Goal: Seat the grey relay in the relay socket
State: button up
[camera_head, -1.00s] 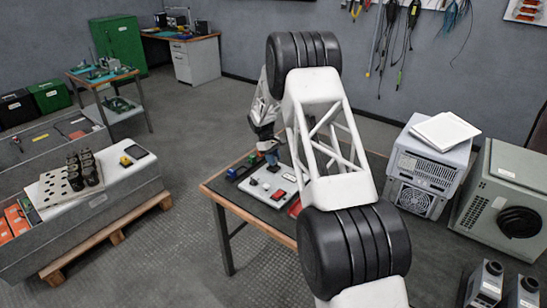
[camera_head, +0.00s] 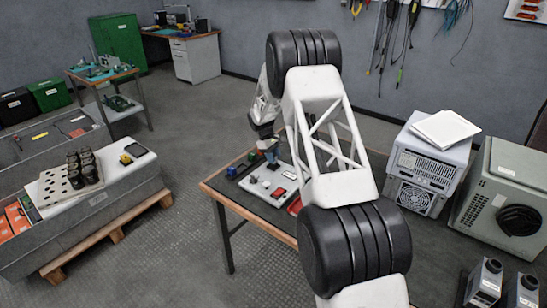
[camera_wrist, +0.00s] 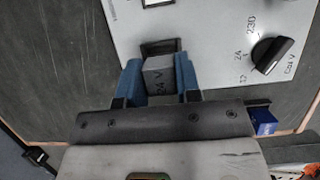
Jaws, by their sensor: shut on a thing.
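The grey relay (camera_wrist: 160,77), marked 24 V, is held between the two blue fingers of my gripper (camera_wrist: 160,82) in the wrist view. The relay socket (camera_wrist: 160,48) shows as a dark rectangular opening in the pale panel (camera_wrist: 210,35), right at the relay's far end. Part of the opening is hidden by the relay, so I cannot tell whether the relay has entered it. In the head view my gripper (camera_head: 271,156) is over the panel (camera_head: 264,199) on the table; the relay is too small to make out there.
A black knob (camera_wrist: 271,55) with 12, 24 and 230 marks sits right of the socket. A blue block (camera_wrist: 264,121) lies beside the panel. In the head view a red part (camera_head: 289,175) is on the panel's right. Bare dark tabletop (camera_wrist: 55,60) lies left of the panel.

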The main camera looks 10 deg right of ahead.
jog(key=shift+f, duration=1)
dwell(1.8)
jog(key=o, duration=1)
jog(key=shift+r, duration=4)
